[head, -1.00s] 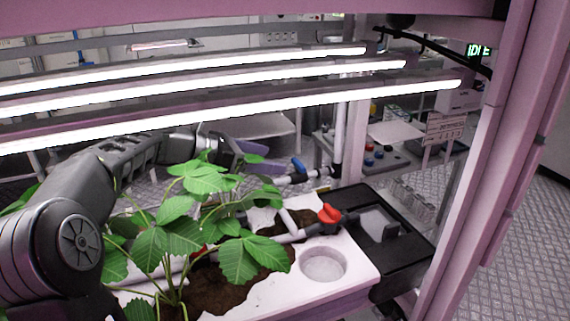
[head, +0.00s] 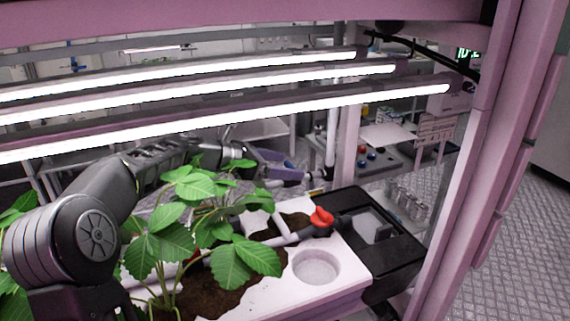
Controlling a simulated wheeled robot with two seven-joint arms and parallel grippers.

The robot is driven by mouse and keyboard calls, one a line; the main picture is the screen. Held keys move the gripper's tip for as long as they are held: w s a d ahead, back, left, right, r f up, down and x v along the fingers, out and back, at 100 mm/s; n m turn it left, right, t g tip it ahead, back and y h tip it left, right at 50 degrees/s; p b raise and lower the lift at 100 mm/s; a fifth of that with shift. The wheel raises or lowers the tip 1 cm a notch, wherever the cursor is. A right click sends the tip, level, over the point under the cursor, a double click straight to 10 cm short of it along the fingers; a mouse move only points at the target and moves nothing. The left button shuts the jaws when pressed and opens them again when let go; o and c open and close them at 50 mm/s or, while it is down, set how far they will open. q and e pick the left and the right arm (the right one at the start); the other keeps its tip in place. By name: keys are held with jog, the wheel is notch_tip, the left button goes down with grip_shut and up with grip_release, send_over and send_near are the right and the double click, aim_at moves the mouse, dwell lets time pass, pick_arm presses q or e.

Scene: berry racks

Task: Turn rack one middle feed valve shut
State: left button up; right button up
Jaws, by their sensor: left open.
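My left gripper (head: 290,172) reaches in from the left beyond the plants and is open. Its fingers are at the pipe where a blue valve handle sits; the handle is now hidden behind or between them, and I cannot tell whether they touch it. A red valve handle (head: 321,217) stands on the nearer grey pipe, in front of the gripper and apart from it. Another small red part (head: 195,254) is mostly hidden by leaves. My right gripper is not in view.
Strawberry leaves (head: 172,243) crowd around my left arm. The white planter (head: 340,278) has a round hole, with a black tank (head: 400,252) beside it. Bright light bars (head: 230,118) hang above. A pink post (head: 470,190) stands at the right.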

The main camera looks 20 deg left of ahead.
pick_arm(q)
jog(key=shift+w+d+f, duration=0.15)
jog(key=shift+w+d, duration=0.05)
jog(key=shift+w, duration=0.05)
jog(key=c, duration=1.3)
jog(key=shift+r+m+g+h+p, duration=0.3)
jog(key=shift+p, duration=0.75)
jog(key=shift+c, duration=0.3)
jog(key=shift+a+p, duration=0.1)
jog(key=shift+p, duration=0.25)
jog(key=shift+f+m+h, duration=0.25)
jog(key=shift+m+h, duration=0.05)
